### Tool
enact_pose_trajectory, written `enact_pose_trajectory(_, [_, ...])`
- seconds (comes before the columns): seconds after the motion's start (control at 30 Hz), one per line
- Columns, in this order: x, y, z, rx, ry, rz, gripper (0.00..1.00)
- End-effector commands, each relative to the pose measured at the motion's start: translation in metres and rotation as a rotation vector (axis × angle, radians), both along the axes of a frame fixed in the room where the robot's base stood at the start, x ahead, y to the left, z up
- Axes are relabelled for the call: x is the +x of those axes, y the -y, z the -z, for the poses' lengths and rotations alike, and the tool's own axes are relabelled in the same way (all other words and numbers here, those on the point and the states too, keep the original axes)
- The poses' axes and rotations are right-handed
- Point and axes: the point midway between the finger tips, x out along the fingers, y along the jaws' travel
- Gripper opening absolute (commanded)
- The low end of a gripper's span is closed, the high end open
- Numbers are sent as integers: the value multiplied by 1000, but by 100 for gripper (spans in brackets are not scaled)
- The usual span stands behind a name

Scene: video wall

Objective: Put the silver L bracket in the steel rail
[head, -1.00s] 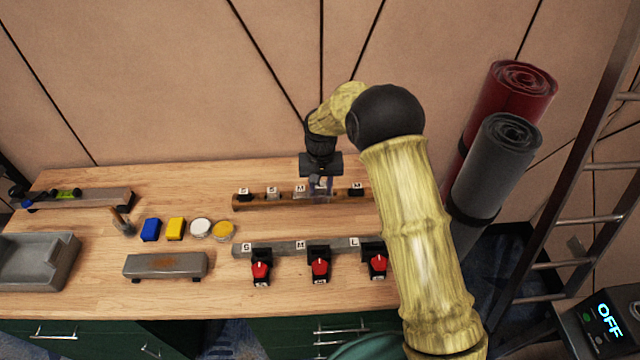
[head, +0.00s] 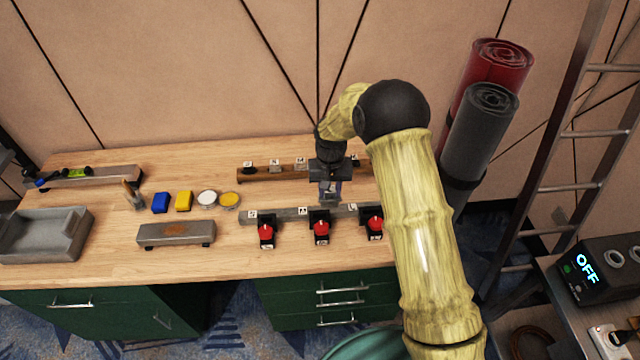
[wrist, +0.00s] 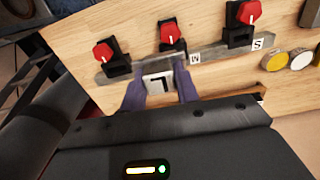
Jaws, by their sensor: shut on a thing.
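My gripper (head: 330,200) is shut on the silver L bracket (wrist: 158,84), whose pale face with a black L shows between the fingers in the wrist view. In the head view the gripper hides most of the bracket. The steel rail (head: 283,213) is a grey bar near the bench front, with S, M and L tags and red-knobbed black clamps. It also shows in the wrist view (wrist: 222,53). I cannot tell whether the bracket touches the rail.
A wooden rack (head: 262,174) with several small tagged pieces stands behind the gripper. A steel block (head: 176,233), blue and yellow blocks, round tins and a grey tray (head: 45,250) lie to the left. Rolled mats (head: 480,140) and a ladder stand at right.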

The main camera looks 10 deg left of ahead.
Motion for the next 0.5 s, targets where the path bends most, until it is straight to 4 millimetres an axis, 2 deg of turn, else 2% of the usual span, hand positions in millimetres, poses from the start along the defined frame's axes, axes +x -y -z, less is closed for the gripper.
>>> enact_pose_trajectory(0.37, [-3,64,30,-7,2,58,0])
enact_pose_trajectory(0.5, [-9,93,44,-9,1,84,0])
